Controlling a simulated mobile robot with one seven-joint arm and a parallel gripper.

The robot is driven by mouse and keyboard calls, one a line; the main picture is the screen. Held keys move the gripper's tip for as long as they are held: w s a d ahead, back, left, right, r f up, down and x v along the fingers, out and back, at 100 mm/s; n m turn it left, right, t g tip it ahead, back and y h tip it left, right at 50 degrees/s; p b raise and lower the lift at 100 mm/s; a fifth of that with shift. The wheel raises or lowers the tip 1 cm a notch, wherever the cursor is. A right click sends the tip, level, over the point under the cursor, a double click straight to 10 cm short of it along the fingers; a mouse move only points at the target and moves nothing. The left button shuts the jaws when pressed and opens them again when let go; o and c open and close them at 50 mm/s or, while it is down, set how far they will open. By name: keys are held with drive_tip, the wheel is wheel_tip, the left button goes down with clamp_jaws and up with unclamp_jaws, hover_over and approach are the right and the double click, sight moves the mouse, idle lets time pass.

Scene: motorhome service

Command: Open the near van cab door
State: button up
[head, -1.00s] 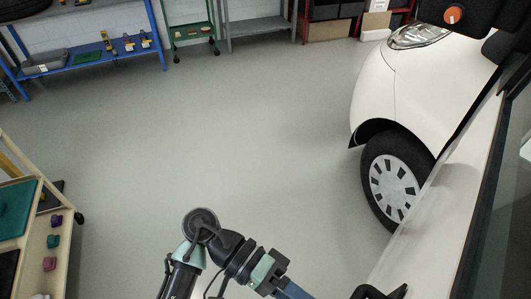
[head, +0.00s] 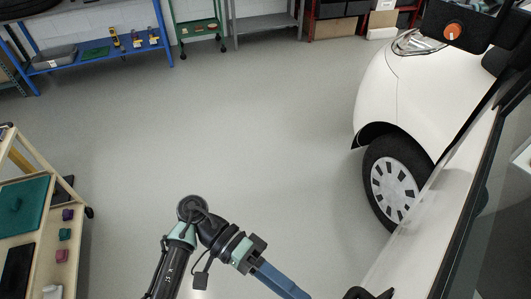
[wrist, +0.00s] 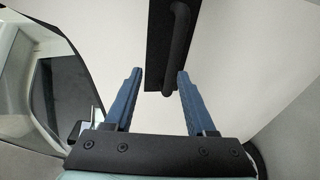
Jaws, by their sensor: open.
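The white van door (head: 405,262) runs up the right side of the head view, with its dark window beside it. A black handle (head: 368,294) shows at the bottom edge, partly cut off. In the wrist view the handle is a black bar (wrist: 180,45) on a black plate against the white door panel (wrist: 240,55). My gripper (wrist: 160,72) is open, and its blue fingers appear on either side of the bar's lower end. I cannot tell how deep the bar sits or whether it touches. In the head view a blue finger (head: 278,279) shows, its tip unclear.
The van's front wheel (head: 393,190) and black mirror (head: 460,28) are ahead on the right. A wooden trolley (head: 45,245) with coloured pieces stands at the lower left. A blue bench (head: 95,55) and shelves line the back wall. The grey floor between is clear.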

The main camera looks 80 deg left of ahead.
drive_tip(key=shift+v, duration=2.9)
drive_tip(key=shift+w+a, duration=0.15)
drive_tip(key=shift+a, duration=0.05)
